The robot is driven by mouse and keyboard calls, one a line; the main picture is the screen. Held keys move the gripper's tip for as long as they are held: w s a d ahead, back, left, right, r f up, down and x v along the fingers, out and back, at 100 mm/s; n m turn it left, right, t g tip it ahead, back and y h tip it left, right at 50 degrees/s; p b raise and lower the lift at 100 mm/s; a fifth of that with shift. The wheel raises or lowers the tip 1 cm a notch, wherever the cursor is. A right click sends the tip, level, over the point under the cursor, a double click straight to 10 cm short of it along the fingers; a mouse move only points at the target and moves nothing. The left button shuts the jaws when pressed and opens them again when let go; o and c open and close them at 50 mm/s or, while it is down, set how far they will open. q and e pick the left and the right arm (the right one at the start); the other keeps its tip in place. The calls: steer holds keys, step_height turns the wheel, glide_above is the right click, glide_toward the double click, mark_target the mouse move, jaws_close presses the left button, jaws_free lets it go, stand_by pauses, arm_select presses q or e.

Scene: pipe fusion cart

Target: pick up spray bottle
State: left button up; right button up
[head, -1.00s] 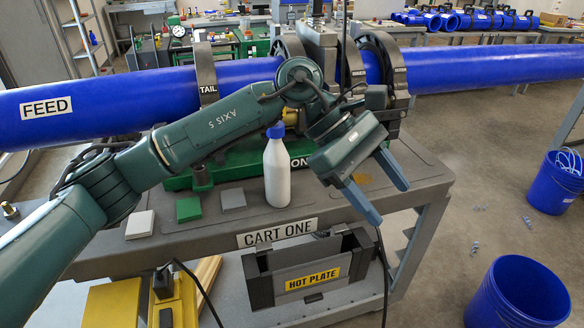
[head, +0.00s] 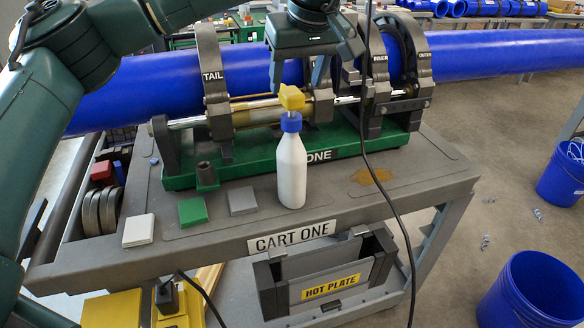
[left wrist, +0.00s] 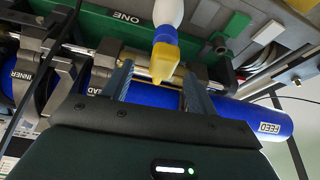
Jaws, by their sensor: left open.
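The spray bottle (head: 291,172) stands upright on the grey cart top (head: 400,165), in front of the green base of the pipe clamp machine. It has a white body, a blue collar and a yellow spray head. My left gripper (head: 298,82) is open, pointing down just above the bottle's yellow head. In the left wrist view the bottle (left wrist: 168,12) appears upside down, its yellow head lying between the two spread fingers (left wrist: 158,72). I cannot tell whether a finger touches it. My right gripper is not in view.
The blue pipe (head: 160,88) in its clamps runs close behind the bottle. White, green and grey blocks (head: 242,201) lie left of it. A black cable (head: 375,170) hangs to its right. A brown stain (head: 373,176) marks the cart top. The hot plate (head: 330,288) sits below.

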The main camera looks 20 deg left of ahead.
mark_target(292, 91)
arm_select(q)
steer(key=shift+x, duration=3.15)
steer(key=shift+s+a, duration=0.1)
steer(key=shift+a, duration=0.1)
jaws_close()
steer(key=shift+r, duration=0.1)
